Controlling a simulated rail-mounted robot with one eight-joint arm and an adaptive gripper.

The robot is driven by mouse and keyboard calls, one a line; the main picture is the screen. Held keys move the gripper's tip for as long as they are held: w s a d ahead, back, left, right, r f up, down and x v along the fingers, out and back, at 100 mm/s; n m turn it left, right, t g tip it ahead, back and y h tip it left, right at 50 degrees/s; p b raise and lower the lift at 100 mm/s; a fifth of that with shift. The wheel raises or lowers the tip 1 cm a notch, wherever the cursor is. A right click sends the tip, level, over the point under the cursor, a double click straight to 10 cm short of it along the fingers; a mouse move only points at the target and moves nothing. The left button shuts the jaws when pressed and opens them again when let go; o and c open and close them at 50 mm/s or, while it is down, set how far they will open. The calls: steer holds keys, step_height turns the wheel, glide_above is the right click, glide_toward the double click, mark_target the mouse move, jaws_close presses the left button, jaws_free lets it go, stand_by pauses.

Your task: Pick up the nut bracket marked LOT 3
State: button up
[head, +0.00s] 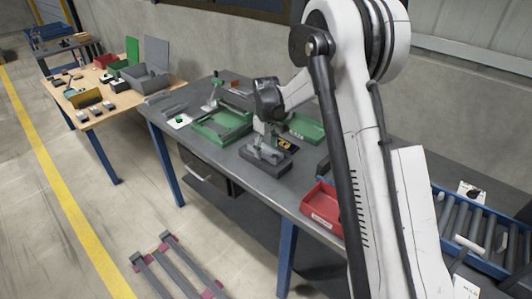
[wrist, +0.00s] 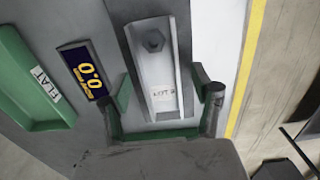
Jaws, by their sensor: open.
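The nut bracket (wrist: 165,70) is a light grey channel with a dark hex nut near its far end. Its small white label reads like LOT 3, though blurred. It rests on a darker grey block (wrist: 130,40), which also shows on the grey bench in the head view (head: 281,164). My gripper (wrist: 165,94) is open, with one green-padded finger on each side of the bracket's near part. I cannot tell whether the fingers touch it. In the head view my gripper (head: 265,135) is low over the block and hides much of the bracket.
A display with yellow digits (wrist: 86,70) and a green tray marked FLAT (wrist: 25,85) lie left of the bracket. In the head view, another green tray (head: 222,130) is left of my gripper, and a red bin (head: 320,207) sits at the bench's front edge.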

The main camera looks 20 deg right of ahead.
steer(key=shift+f, duration=0.15)
steer(key=c, duration=1.4)
